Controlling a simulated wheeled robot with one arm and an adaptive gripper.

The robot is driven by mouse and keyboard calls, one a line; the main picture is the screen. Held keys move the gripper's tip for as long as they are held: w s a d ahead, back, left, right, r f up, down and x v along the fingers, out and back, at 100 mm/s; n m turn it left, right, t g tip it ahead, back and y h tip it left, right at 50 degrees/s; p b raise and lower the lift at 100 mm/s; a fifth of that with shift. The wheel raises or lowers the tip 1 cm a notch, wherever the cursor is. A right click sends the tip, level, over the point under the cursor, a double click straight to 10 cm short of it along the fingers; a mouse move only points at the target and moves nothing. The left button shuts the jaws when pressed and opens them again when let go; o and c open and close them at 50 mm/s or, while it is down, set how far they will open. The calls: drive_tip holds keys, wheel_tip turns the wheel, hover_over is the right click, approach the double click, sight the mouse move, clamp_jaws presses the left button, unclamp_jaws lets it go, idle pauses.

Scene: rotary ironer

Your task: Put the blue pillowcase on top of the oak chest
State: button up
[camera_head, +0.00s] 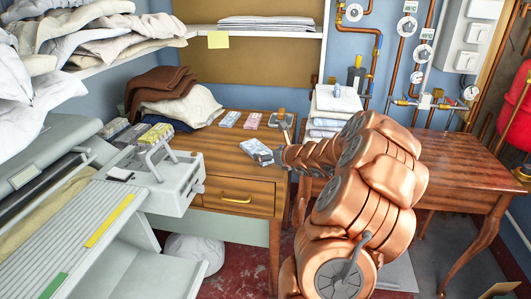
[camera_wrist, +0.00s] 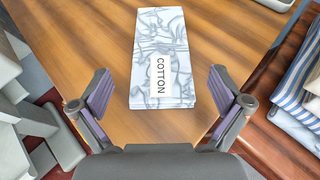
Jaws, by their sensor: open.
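A folded, pale blue and white marbled cloth packet labelled COTTON (camera_wrist: 160,35), which looks like the blue pillowcase, lies flat on the wooden top. It also shows in the head view (camera_head: 256,151). The oak-coloured chest (camera_head: 222,146), with a brass-handled drawer, bears it near its front right edge. My gripper (camera_wrist: 160,82) is open, with its near-end fingers either side of the packet and a gap on both sides. It is empty; its height above the packet is unclear. In the head view my arm reaches in from the right and its fingers are hard to make out.
More folded packets, one bluish (camera_head: 229,118) and one pink (camera_head: 253,120), lie farther back on the chest. Brown and cream cloths (camera_head: 182,100) are heaped at its back left. Striped linens (camera_head: 329,112) are stacked right. The ironer (camera_head: 75,220) stands left; a reddish table (camera_head: 455,155) stands right.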

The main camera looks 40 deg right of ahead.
drive_tip(key=v, duration=0.8)
drive_tip(key=shift+s+r+p, duration=0.1)
drive_tip(key=shift+s+p, duration=0.15)
drive_tip(key=shift+p, duration=0.05)
drive_tip(key=shift+a, duration=0.1)
